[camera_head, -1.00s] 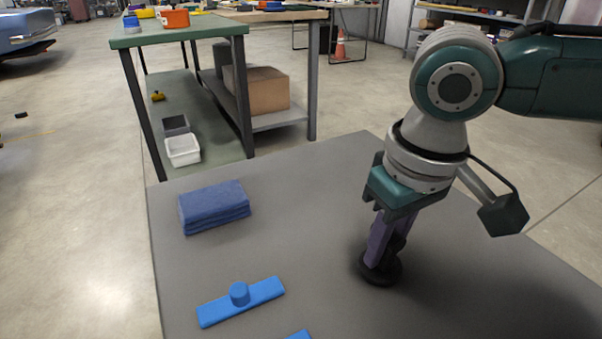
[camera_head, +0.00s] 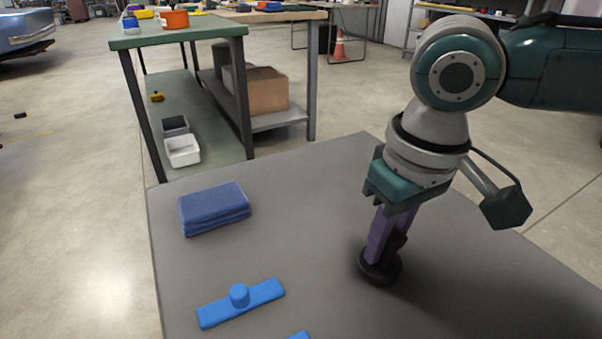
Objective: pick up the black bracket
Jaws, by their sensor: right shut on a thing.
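The black bracket (camera_head: 381,271) is at the right-middle of the grey table (camera_head: 300,220). Its round dark base shows at the tips of my right gripper, and the gripper hides much of the rest. My right gripper (camera_head: 382,252) points down with its purple fingers closed on the bracket. The base looks to be at or very near the table top; I cannot tell whether there is a gap. My left gripper is not in view.
A folded blue cloth (camera_head: 214,209) lies at the table's back left. A flat blue part with a round knob (camera_head: 240,296) lies in front of it, and another blue piece (camera_head: 299,336) is cut off at the bottom edge. The table between them and my gripper is clear.

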